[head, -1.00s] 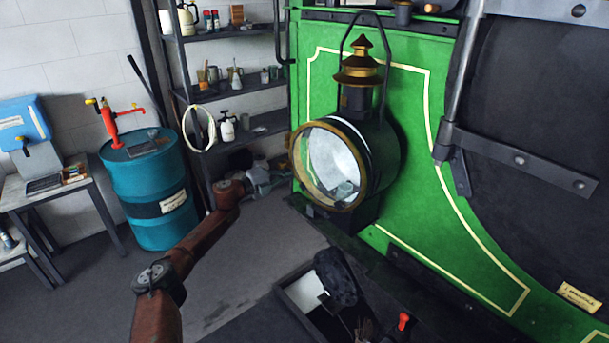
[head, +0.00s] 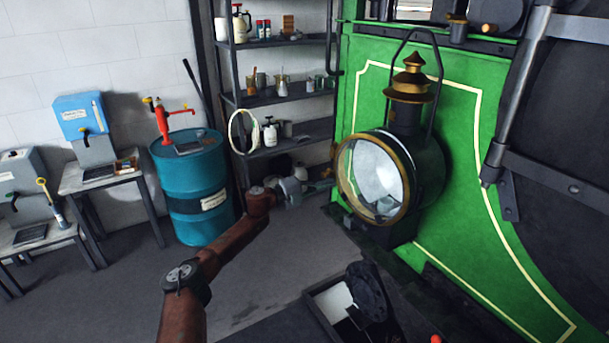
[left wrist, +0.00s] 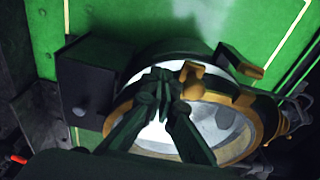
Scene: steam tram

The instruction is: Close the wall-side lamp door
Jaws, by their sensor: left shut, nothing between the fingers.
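The lamp (head: 428,170) is a dark round housing with a brass chimney on the green tram front. Its round glass door (head: 372,180) has a brass rim and faces left and toward me; I cannot tell whether a small gap remains behind the rim. My left gripper (head: 325,185) is shut and empty, just left of the rim in the head view. In the left wrist view the closed fingertips (left wrist: 162,92) overlap the lamp glass beside a brass lug (left wrist: 195,78) on the rim (left wrist: 250,115); contact is unclear.
A shelf rack (head: 285,95) with bottles and tins stands behind my left gripper. A blue drum (head: 190,190) with a red pump is left of it. Small tables (head: 110,180) stand farther left. An open dark box (head: 335,300) is below the lamp. Floor between is clear.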

